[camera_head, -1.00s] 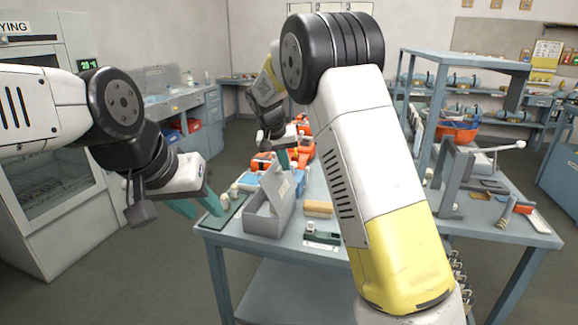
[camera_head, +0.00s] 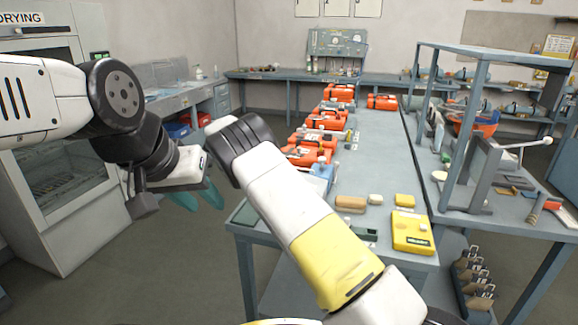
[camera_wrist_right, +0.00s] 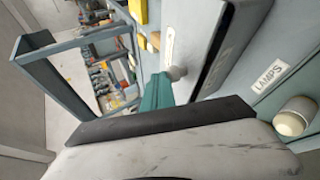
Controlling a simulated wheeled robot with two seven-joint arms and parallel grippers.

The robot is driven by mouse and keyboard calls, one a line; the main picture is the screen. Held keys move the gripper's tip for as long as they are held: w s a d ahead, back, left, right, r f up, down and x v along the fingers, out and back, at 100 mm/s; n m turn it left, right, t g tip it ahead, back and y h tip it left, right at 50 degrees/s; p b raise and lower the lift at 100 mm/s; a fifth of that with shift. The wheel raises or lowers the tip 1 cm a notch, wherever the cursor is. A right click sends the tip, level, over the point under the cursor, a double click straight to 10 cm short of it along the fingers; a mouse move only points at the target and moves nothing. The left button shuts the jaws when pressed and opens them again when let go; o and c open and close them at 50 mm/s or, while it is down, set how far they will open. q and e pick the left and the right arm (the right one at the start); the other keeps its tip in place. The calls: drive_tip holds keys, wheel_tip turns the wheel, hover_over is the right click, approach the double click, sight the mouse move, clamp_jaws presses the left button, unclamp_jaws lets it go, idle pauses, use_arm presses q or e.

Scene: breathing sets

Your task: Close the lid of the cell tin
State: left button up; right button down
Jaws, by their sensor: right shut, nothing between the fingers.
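In the head view my right arm hides the cell tin's place at the near left of the table. In the right wrist view a light grey metal panel (camera_wrist_right: 193,35) with a pale label and a dark slot beside it lies close ahead; it looks like part of the tin. How far its lid stands open I cannot tell. My right gripper (camera_wrist_right: 160,88) shows teal fingers shut with nothing between them, by a small round grey knob (camera_wrist_right: 177,73); contact is unclear. My left gripper (camera_head: 200,198) hangs left of the table, teal fingers apart and empty.
Several orange breathing sets (camera_head: 325,122) line the table (camera_head: 380,150). A grey frame (camera_head: 470,130) stands at the right. A LAMPS label (camera_wrist_right: 272,75) and a pale round cap (camera_wrist_right: 295,116) are close to my right gripper.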

drive_tip(key=shift+w+a+f+h, duration=0.15)
drive_tip(key=shift+a+f+h, duration=0.2)
drive_tip(key=shift+f, duration=0.25)
drive_tip(key=shift+a+f, duration=0.25)
drive_tip(key=shift+f, duration=0.4)
drive_tip(key=shift+f, duration=0.1)
